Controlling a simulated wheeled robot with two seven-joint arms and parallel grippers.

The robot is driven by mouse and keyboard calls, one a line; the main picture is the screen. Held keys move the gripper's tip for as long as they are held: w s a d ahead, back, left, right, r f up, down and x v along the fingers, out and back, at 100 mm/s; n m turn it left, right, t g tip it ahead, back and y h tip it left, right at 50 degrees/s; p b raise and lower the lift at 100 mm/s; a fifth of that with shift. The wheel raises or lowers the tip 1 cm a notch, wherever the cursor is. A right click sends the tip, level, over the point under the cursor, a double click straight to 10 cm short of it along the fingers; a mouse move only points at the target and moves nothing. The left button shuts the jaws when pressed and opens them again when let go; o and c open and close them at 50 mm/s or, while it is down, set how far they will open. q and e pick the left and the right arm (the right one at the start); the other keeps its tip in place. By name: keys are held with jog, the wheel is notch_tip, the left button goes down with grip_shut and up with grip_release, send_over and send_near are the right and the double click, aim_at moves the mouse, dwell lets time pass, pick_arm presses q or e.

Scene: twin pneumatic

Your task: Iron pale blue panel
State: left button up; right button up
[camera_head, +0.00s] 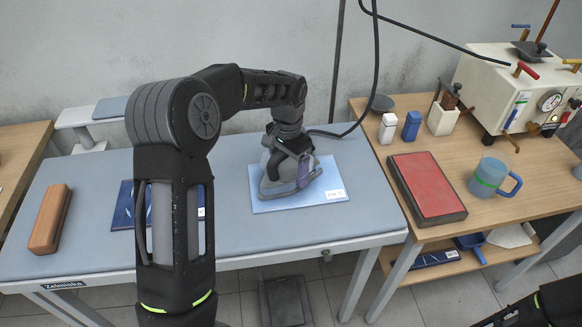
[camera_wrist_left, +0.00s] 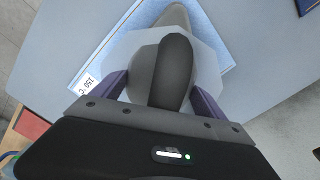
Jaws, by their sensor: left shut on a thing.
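The pale blue panel (camera_head: 262,202) lies flat on the grey-blue ironing table, with a white label at its right corner. A grey iron (camera_head: 275,187) is on the panel. My left gripper (camera_head: 300,170) is shut on the iron's handle from above, and a cord runs from the iron up to the ceiling side. In the left wrist view the iron's dark handle (camera_wrist_left: 172,72) sits between the purple fingers, and the panel (camera_wrist_left: 140,14) shows beneath with its label partly visible. My right gripper is not in view; only a dark piece of my right arm shows at the lower right corner.
A dark blue panel (camera_head: 124,207) lies left of the iron, partly behind my left arm. A wooden block (camera_head: 50,218) is at the table's left. On the right table stand a red-topped pad (camera_head: 428,184), a blue mug (camera_head: 489,178) and the steam boiler (camera_head: 510,92). The cord hangs above the ironing table.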

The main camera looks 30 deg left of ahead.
pick_arm(q)
jog(key=shift+a+r, duration=0.1)
jog(key=shift+r, duration=0.05)
jog(key=shift+s+a+f+b, duration=0.1)
jog(key=shift+s+a+b, duration=0.05)
jog(key=shift+s+a, duration=0.5)
jog(key=shift+s+a+f+b, duration=0.15)
jog(key=shift+s+a, duration=0.3)
jog(key=shift+a, duration=0.35)
jog(key=shift+s+a, duration=0.1)
jog(key=shift+s+a+r, duration=0.1)
jog(key=shift+s+a, duration=1)
jog(key=shift+a, duration=0.3)
jog(key=shift+r, duration=0.1)
jog(key=shift+w+r+p, duration=0.15)
jog(key=shift+r+p, duration=0.45)
jog(key=shift+r, duration=0.25)
jog(key=shift+r+p, duration=1.5)
jog(key=shift+r, duration=0.7)
jog(key=shift+r+p, duration=1.1)
jog(key=shift+r, duration=0.45)
